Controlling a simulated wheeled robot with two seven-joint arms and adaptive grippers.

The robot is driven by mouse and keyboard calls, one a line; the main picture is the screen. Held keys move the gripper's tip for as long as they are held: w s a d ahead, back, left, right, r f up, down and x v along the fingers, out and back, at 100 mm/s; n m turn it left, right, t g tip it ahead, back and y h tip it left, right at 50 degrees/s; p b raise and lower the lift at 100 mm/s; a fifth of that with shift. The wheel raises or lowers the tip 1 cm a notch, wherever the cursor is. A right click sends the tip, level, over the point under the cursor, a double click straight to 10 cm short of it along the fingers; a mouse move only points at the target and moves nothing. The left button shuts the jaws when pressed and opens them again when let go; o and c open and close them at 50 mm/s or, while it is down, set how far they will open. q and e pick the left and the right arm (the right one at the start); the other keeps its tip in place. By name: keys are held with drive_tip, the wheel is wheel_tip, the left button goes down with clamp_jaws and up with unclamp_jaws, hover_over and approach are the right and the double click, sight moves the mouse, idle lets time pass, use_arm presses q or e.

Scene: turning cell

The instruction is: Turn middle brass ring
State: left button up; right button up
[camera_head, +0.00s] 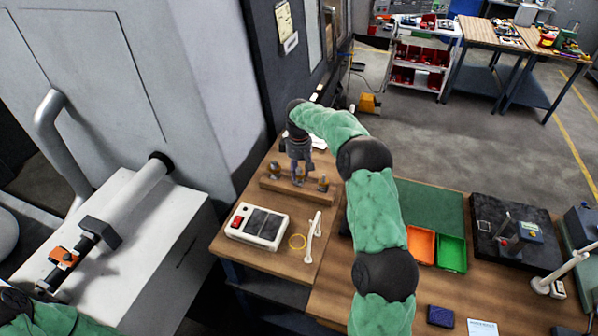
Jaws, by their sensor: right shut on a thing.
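A wooden block (285,193) lies on the wooden bench to the left of my right arm and carries a row of brass pieces. The left brass ring (274,170) and the right brass ring (323,183) stand free on either side of my right gripper (298,175). The gripper points down at the middle position and is shut on the middle brass ring, which its fingers mostly hide. The ring's turn angle cannot be made out. Part of my left arm shows at the bottom left; its gripper is out of view.
Orange (420,245) and green (452,252) trays lie right of my arm. A grey cabinet wall (262,60) rises behind the bench.

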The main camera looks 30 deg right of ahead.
sight(299, 169)
drive_tip(key=shift+m, duration=0.9)
drive_tip(key=o, duration=1.2)
drive_tip(key=shift+c, duration=0.2)
drive_tip(key=shift+r, duration=0.1)
wheel_tip(299, 169, up, 12)
